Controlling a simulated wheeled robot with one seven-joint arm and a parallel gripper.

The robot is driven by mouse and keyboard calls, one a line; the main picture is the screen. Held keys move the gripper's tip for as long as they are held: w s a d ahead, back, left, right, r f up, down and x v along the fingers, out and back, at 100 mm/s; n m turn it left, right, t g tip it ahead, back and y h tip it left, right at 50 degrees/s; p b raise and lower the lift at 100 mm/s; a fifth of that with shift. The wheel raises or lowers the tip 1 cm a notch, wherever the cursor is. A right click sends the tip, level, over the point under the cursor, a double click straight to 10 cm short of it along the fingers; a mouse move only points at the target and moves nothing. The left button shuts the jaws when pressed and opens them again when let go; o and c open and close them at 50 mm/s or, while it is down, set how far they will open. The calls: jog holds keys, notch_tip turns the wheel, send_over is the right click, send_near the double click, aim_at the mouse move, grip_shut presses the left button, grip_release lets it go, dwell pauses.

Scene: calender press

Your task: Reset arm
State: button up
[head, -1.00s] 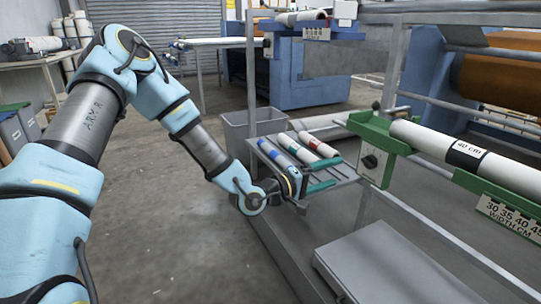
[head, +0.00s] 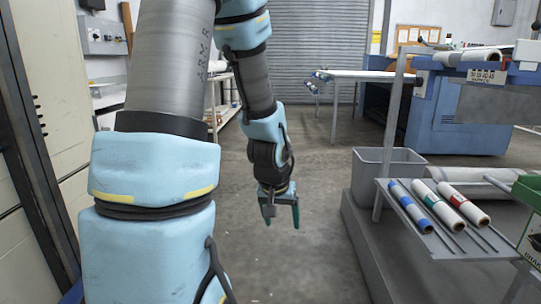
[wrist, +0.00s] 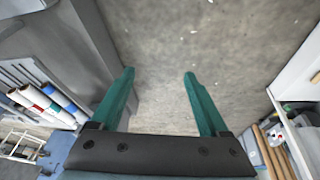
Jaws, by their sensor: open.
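My arm hangs down in the middle of the head view, with my gripper (head: 283,222) pointing at the bare floor. In the wrist view my gripper (wrist: 160,85) has its two green fingers apart, and only grey floor shows between them. It holds nothing. It is left of the slatted rack (head: 455,245) and apart from it.
On the rack lie a blue-banded roll (head: 409,205), a green-banded roll (head: 436,204) and a red-banded roll (head: 464,204). A grey bin (head: 385,177) stands behind it. A blue machine (head: 435,110) is further back. Pale cabinets (head: 55,130) line the left. The middle floor is clear.

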jog(key=s+a+r+n+g+y, duration=0.1)
jog(key=s+a+r, duration=0.1)
jog(key=s+a, duration=0.25)
jog(key=s+a+r+n+g, duration=0.1)
jog(key=s+a+r, duration=0.2)
jog(key=a, duration=0.2)
notch_tip(320, 180, up, 18)
jog(key=p, duration=1.8)
jog(key=shift+a+f, duration=0.1)
